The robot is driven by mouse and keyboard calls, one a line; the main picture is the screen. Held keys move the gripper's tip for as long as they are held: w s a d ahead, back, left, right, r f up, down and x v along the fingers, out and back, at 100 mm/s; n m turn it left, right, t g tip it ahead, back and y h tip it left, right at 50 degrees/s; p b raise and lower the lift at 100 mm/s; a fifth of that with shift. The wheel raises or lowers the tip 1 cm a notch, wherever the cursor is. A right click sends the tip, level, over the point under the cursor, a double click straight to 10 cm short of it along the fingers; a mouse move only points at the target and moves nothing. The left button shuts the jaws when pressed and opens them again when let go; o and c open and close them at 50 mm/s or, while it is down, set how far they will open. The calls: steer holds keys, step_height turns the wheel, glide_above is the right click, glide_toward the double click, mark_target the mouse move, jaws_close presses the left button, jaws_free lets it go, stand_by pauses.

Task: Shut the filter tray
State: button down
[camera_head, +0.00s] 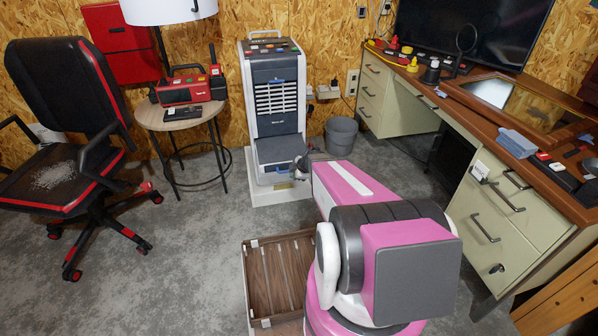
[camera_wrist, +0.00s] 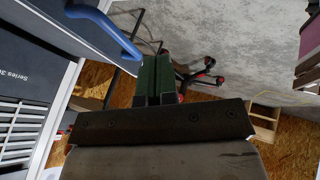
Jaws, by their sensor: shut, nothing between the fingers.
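The grey and white air cooler (camera_head: 275,85) stands against the back wall. Its lower section, which looks like the filter tray (camera_head: 280,149), juts forward below the louvres, with a dark top. In the wrist view a blue bar handle (camera_wrist: 108,30) runs along a grey-blue panel at upper left. My gripper (camera_head: 302,167) is in front of the tray's right side in the head view, small and partly hidden by my arm. In the wrist view my gripper's dark green fingers (camera_wrist: 165,68) are together and empty, just right of the handle; contact cannot be told.
A grey bin (camera_head: 341,135) stands right of the cooler. A round side table (camera_head: 180,115) with a red radio is to its left, beside an office chair (camera_head: 70,140). A desk (camera_head: 520,205) fills the right side. A wood-lined box (camera_head: 279,274) is in front.

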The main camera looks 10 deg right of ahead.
mark_target(279, 143)
steer(key=w, duration=0.1)
steer(key=w+f, duration=0.1)
steer(key=w, duration=0.1)
steer(key=w+f, duration=0.1)
steer(key=shift+w+a+f, duration=0.1)
steer(key=shift+w+a, duration=0.2)
steer(key=w, duration=2.5)
steer(key=shift+w, duration=0.1)
